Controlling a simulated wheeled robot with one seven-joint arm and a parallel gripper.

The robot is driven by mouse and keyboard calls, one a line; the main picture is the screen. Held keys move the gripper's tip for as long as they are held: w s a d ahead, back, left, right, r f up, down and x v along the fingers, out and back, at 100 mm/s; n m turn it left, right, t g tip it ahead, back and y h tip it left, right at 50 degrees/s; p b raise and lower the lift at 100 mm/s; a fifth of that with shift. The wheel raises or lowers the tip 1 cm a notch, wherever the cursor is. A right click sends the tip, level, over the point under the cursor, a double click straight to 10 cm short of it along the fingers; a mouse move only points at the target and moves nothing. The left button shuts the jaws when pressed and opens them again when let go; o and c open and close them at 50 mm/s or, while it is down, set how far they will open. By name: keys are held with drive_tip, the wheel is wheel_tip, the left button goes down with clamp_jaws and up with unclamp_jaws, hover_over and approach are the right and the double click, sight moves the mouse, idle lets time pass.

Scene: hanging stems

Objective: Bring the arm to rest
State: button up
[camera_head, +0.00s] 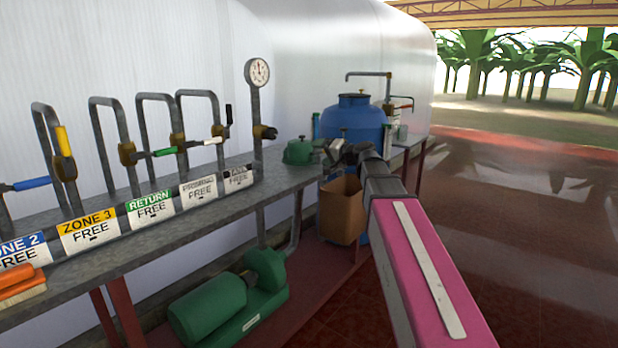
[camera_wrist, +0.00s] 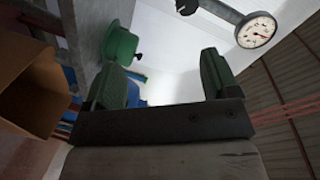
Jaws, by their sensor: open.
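My arm reaches forward from the lower right of the head view, its pink link (camera_head: 430,265) in front and a dark wrist beyond it. My gripper (camera_head: 338,152) is at the far end, near the back part of the pipe bench and in front of the blue tank. In the wrist view my gripper (camera_wrist: 160,78) shows two dark green fingers standing well apart. It is open, with nothing between the fingers. In the head view the fingertips are small and hard to make out.
A green lidded pot (camera_head: 299,152) stands on the metal bench (camera_head: 285,178) left of my gripper. A cardboard box (camera_head: 340,212) is below it. Blue tank (camera_head: 352,120), pressure gauge (camera_head: 257,72) and valve pipes (camera_head: 105,150) stand close by. The red floor (camera_head: 540,240) at right is clear.

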drive_tip(key=s+d+f+g+h, duration=0.2)
drive_tip(key=s+f, duration=0.1)
drive_tip(key=f, duration=0.6)
drive_tip(key=s+d+f+n+g+h, duration=0.15)
drive_tip(key=s+f, duration=0.25)
drive_tip(key=f, duration=0.6)
drive_tip(key=s+d+f+m+g+h, duration=0.1)
drive_tip(key=s+f+g+h, duration=0.15)
drive_tip(key=f, duration=0.65)
drive_tip(key=s+d+f+g+h, duration=0.2)
drive_tip(key=s+d+f+h, duration=0.1)
drive_tip(key=s+f, duration=0.5)
drive_tip(key=s+d+f+n+g+h, duration=0.1)
drive_tip(key=s+d+f+g+h, duration=0.1)
drive_tip(key=s+d+f, duration=0.4)
wheel_tip(320, 180, down, 3)
drive_tip(key=shift+s+d+r+g+h, duration=0.2)
drive_tip(key=shift+s+d+g+h, duration=0.15)
drive_tip(key=shift+s+h, duration=0.55)
drive_tip(key=shift+s+a, duration=0.1)
